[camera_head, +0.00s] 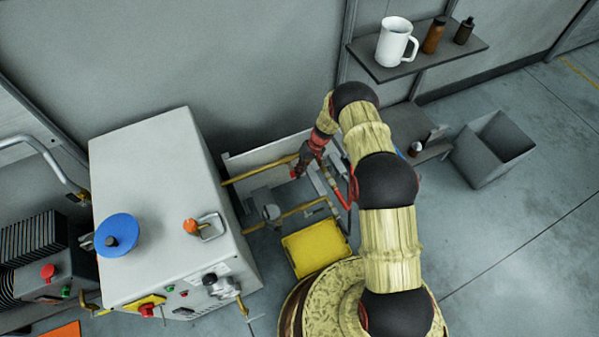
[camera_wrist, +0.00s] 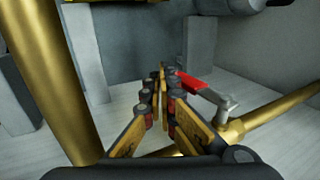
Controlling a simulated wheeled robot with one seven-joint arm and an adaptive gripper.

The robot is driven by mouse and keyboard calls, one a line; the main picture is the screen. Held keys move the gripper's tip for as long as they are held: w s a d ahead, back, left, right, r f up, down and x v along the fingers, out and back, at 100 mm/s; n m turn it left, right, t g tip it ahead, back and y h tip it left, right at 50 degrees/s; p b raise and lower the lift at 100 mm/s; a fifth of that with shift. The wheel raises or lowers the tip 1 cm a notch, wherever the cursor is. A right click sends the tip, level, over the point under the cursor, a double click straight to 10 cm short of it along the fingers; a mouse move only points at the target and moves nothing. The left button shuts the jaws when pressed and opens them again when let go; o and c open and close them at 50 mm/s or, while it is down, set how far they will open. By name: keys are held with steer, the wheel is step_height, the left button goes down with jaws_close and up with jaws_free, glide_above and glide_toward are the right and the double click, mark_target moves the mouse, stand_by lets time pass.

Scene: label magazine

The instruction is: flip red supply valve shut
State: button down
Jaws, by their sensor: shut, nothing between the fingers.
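The red valve lever (camera_wrist: 198,83) shows in the wrist view, just right of my fingertips. It runs from beside the tips back to a grey pivot (camera_wrist: 226,103) above a brass pipe (camera_wrist: 275,112). The lever lies at an angle to the pipe. My gripper (camera_wrist: 163,76) is shut and empty, its fingertips together at the lever's far end. I cannot tell whether they touch it. In the head view my gripper (camera_head: 304,163) is down among the brass pipes behind the yellow box. The valve is hard to make out there.
A thick brass pipe (camera_wrist: 48,75) stands close at the left in the wrist view. In the head view a large white cabinet (camera_head: 160,170) is on the left and a yellow box (camera_head: 316,247) is below my gripper. A shelf (camera_head: 425,55) holds a mug and bottles.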

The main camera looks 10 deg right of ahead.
steer(key=v, duration=1.1)
steer(key=shift+d+r, duration=0.15)
steer(key=shift+r, duration=0.2)
steer(key=shift+w, duration=0.15)
